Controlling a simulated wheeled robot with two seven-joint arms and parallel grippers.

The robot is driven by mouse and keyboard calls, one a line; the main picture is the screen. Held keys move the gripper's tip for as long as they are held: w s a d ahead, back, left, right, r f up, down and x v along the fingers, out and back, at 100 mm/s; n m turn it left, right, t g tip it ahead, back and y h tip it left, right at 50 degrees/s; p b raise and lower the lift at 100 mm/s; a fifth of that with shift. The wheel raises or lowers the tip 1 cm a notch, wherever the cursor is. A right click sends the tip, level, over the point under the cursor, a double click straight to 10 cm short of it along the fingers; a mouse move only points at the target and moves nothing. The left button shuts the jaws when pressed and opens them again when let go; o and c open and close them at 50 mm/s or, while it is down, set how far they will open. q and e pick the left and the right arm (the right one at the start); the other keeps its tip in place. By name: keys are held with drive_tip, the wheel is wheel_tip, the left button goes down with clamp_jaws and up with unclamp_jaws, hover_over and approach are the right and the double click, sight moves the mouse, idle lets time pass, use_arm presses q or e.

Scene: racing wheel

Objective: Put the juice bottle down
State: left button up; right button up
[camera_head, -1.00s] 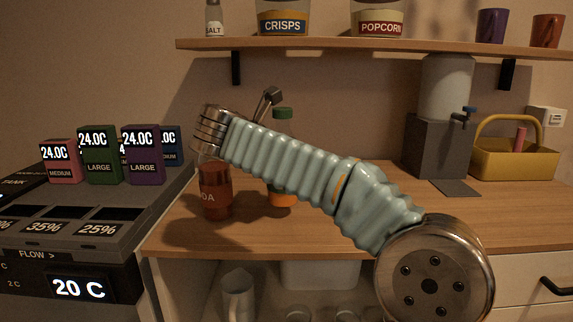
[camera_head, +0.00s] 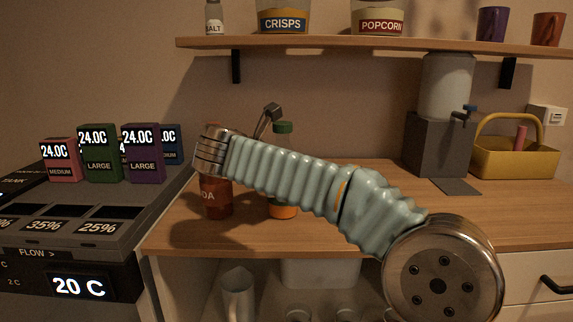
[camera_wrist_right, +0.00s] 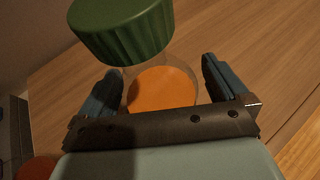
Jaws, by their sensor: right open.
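The juice bottle, with a green cap (camera_head: 283,127) and orange juice (camera_head: 283,211) low inside, appears upright on the wooden counter, partly hidden behind my right arm. In the right wrist view the bottle's green cap (camera_wrist_right: 122,28) and orange juice (camera_wrist_right: 160,88) lie between the two dark fingers of my right gripper (camera_wrist_right: 156,70). The fingers are open, with a visible gap on the right side of the bottle. In the head view only a dark part of this gripper (camera_head: 270,116) shows above the arm. My left gripper is not in view.
A red-brown soda bottle (camera_head: 217,199) stands just left of the juice bottle, under my arm. A grey dispenser (camera_head: 438,145) and yellow basket (camera_head: 513,160) stand at the right. A shelf (camera_head: 390,44) runs above. The counter (camera_head: 480,212) is bare at right front.

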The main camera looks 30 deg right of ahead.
drive_tip(key=b+v, duration=0.1)
drive_tip(key=v, duration=1.1)
drive_tip(key=shift+r, duration=0.15)
drive_tip(key=shift+s, duration=0.1)
